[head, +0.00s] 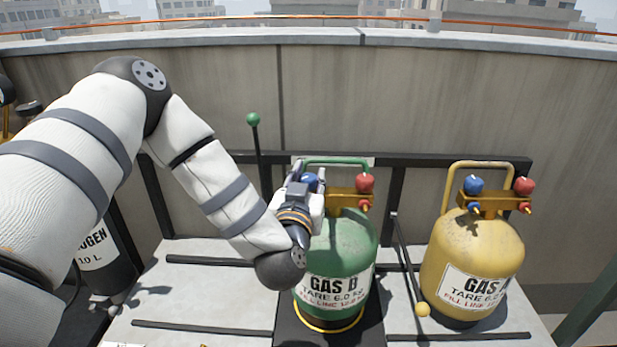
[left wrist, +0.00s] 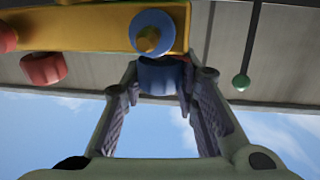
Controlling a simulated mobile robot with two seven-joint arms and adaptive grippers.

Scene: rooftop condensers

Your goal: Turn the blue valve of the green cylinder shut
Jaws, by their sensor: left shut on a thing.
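The green cylinder (head: 340,262), labelled GAS B, stands upright on a dark base with a brass manifold (head: 346,201) on top. Its blue valve (head: 310,180) is at the left end of the manifold, partly hidden by my left gripper (head: 307,190). In the left wrist view the blue valve (left wrist: 160,76) sits between the fingertips of my left gripper (left wrist: 161,85), which is shut on it. A blue-ringed brass outlet (left wrist: 152,34) is beside it on the manifold. The valve's turn cannot be read. My right gripper is not in view.
The green cylinder's red valve (head: 365,183) is close by on the right. A yellow cylinder (head: 472,262) stands further right, a black cylinder (head: 103,252) far left. A green-knobbed rod (head: 254,120) rises behind; a yellow-knobbed rod (head: 423,309) lies between the cylinders.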

